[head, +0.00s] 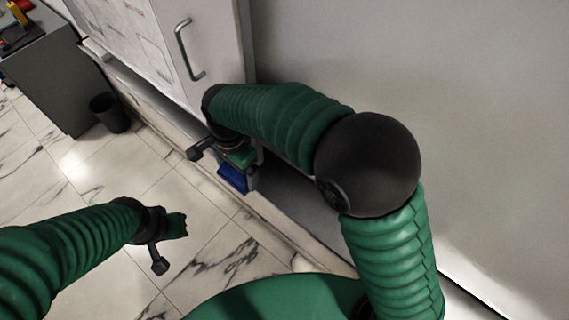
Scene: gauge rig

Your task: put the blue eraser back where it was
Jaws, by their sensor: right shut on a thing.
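The blue eraser (232,178) shows just beyond the end of my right arm, near the foot of the white panel. My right gripper (241,172) is shut on it, and the gripper's own body hides part of it. I cannot tell from this view whether the eraser touches anything below it. My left gripper (182,226) is apart from it, over the tiled floor at lower left. Its fingers are small and dark, so whether they are open is unclear.
A white board with a metal handle (183,62) stands at upper middle, with a ledge (128,82) along its lower edge. A dark bin (109,113) stands beside a grey cabinet (48,80) at left. A plain wall (480,120) fills the right. The marble floor (100,170) is clear.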

